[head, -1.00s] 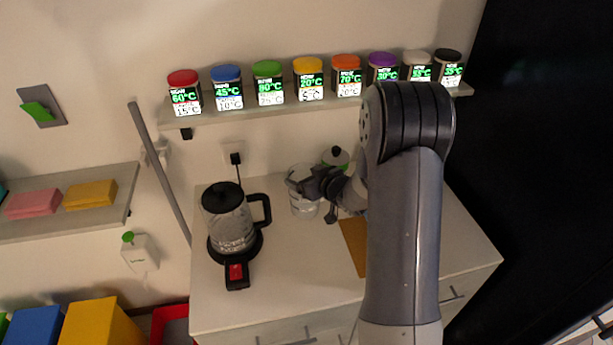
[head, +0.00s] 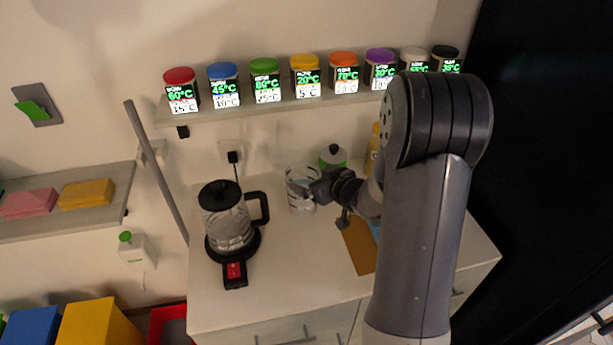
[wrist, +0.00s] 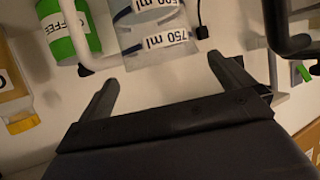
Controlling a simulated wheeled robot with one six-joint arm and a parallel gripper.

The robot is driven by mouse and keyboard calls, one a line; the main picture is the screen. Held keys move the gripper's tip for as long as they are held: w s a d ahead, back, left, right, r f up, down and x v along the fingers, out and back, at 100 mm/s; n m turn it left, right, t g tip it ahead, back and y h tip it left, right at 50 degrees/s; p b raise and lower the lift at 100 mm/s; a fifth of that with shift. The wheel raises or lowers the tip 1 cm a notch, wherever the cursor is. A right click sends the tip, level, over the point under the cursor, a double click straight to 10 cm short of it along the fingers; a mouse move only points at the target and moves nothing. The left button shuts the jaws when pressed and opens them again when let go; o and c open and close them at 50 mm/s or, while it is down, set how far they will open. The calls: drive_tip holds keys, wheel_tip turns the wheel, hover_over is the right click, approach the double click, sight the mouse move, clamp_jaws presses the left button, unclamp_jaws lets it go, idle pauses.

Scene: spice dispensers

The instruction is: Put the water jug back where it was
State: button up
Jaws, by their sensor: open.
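The water jug (head: 299,190) is clear with measuring marks and stands on the white counter near the wall, between the kettle and my arm. In the wrist view the jug (wrist: 155,38) shows its "500 ml" and "750 ml" marks, with its top cut off by the frame. A pale curved handle (wrist: 82,45) shows at its left. My gripper (wrist: 167,76) is open and nothing is between its fingers. The fingers point toward the jug, with a small gap to it. In the head view my gripper (head: 325,187) is just right of the jug and partly hides it.
A kettle (head: 228,225) on a black base stands left of the jug. A green-and-white coffee container (wrist: 70,28) is close by. A brown board (head: 358,246) lies at the right. A shelf of several spice jars (head: 305,76) hangs above. The front counter middle is clear.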

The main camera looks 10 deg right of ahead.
drive_tip(key=v, duration=0.6)
drive_tip(key=shift+s, duration=0.3)
drive_tip(key=shift+d+r, duration=0.1)
idle(1.1)
